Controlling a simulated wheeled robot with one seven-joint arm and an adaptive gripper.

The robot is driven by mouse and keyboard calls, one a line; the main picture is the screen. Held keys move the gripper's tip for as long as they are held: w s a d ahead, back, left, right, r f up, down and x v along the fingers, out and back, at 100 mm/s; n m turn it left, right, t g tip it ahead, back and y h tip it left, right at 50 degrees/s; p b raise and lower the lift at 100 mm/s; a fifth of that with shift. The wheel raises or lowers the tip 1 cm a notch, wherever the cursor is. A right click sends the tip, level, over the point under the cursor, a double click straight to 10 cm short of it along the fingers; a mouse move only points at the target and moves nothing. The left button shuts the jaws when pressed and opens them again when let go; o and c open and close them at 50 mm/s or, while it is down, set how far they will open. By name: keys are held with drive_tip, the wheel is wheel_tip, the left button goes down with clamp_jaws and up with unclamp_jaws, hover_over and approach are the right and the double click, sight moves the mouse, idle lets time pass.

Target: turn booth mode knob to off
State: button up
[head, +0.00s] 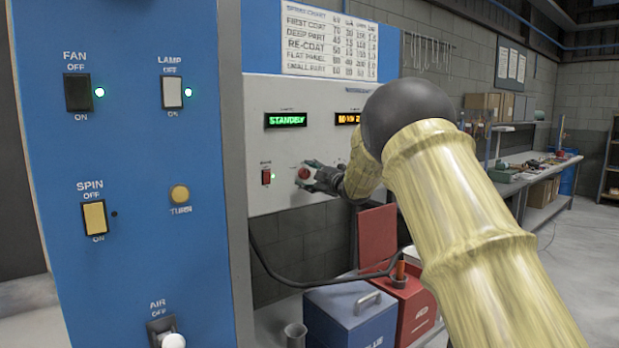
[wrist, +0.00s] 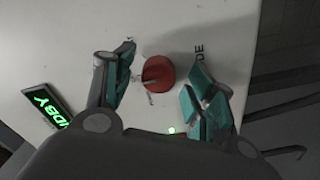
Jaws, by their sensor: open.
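The booth mode knob is a round red knob (wrist: 158,73) on a pale panel, seen in the wrist view between my open fingers. It also shows in the head view as a small red disc (head: 304,173), partly beside my gripper (head: 318,178). In the wrist view my gripper (wrist: 168,85) has its teal-padded fingers apart, one on each side of the knob, with visible gaps. Lettering around the knob is partly hidden, and "DE" shows near the right finger. The knob's pointer direction is hard to tell.
The pale panel (head: 258,200) has a green STANDBY display (head: 286,120), an orange display (head: 347,119) and a red rocker switch (head: 266,176). A blue switch panel (head: 140,250) stands at left. Blue (head: 350,325) and red boxes (head: 408,300) sit below. Open floor lies at right.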

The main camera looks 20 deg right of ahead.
drive_tip(key=v, duration=1.2)
drive_tip(key=shift+d, duration=0.1)
